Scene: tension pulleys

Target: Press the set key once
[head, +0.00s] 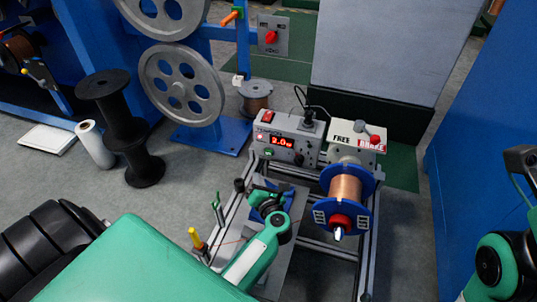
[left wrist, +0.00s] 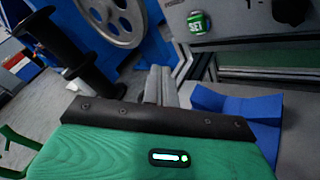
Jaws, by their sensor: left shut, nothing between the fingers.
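The set key is a small round green button marked SET (left wrist: 197,22), at the top of the left wrist view. In the head view the green key (head: 269,152) sits low on the front of a grey control box (head: 288,128), under a lit red display (head: 281,142). My left gripper (head: 268,188) is in front of and below the box, apart from the key. Its fingers (left wrist: 157,85) are shut and empty in the left wrist view, below and left of the key. My right gripper is not in view.
A copper wire spool (head: 345,188) with blue flanges stands right of the gripper, below a brake box (head: 356,137). A blue part (head: 262,205) lies close by the left gripper. Black knobs share the control panel. A black spool (head: 120,130) stands on open floor at left.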

